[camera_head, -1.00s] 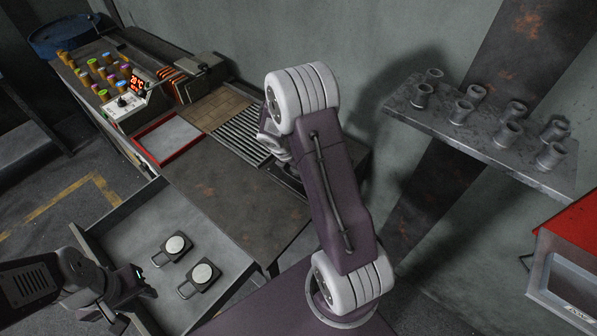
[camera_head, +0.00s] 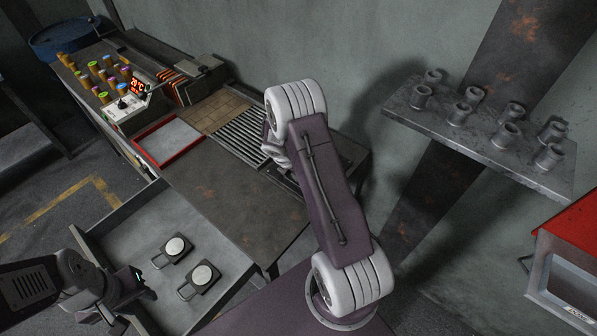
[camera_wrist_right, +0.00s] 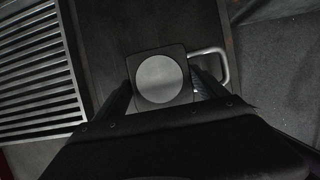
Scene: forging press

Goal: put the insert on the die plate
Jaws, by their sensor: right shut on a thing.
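In the right wrist view, my right gripper (camera_wrist_right: 162,92) is shut on an insert (camera_wrist_right: 136,66), a dark square plate with a round pale disc on top. The insert is over a dark flat surface (camera_wrist_right: 140,22); I cannot tell whether it touches it, or whether that surface is the die plate. In the head view my right arm hides this insert and most of the bench end. Two similar inserts (camera_head: 172,250) (camera_head: 199,281) lie in the grey drawer (camera_head: 140,219). My left gripper (camera_head: 134,308) looks open and empty beside the drawer's near left part.
A slatted grate (camera_head: 243,137) lies on the bench, left of the surface in the wrist view. A pale metal handle (camera_wrist_right: 222,62) is right of the insert. A red-framed tray (camera_head: 168,139) and several coloured cylinders (camera_head: 103,75) stand farther left. A wall shelf (camera_head: 480,138) holds several metal cups.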

